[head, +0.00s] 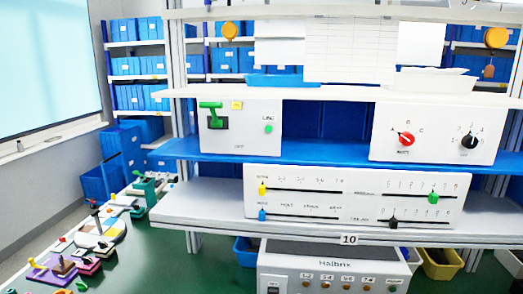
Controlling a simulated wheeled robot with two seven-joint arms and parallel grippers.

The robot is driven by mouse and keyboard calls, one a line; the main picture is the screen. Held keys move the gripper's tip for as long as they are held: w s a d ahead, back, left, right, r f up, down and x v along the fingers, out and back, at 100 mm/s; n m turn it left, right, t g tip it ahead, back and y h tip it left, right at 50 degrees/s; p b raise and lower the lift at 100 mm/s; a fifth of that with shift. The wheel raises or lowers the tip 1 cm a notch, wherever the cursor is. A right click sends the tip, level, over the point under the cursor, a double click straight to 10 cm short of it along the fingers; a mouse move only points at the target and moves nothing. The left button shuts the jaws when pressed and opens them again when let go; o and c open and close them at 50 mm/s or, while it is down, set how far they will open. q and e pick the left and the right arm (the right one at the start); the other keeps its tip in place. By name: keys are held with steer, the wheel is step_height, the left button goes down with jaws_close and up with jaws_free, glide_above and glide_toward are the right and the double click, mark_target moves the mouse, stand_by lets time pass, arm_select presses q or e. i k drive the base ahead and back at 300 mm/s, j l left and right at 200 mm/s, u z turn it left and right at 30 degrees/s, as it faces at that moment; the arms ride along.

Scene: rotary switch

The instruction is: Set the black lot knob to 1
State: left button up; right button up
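The black knob (469,142) is a small round rotary knob on the right side of a white panel box (436,133) on the blue shelf at the right. Small marks surround it, but they are too small to read surely, and I cannot tell which one it points to. A red knob (406,139) with letters around it sits to its left on the same panel. Neither of my grippers shows in the head view.
A white box with a green lever (211,109) stands left on the same shelf. A slider panel (350,194) sits on the shelf below, with a Halbrix box (333,266) under it. The green table (165,255) at left holds several coloured parts.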

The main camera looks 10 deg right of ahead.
mark_target(470, 142)
steer(key=z, duration=1.5)
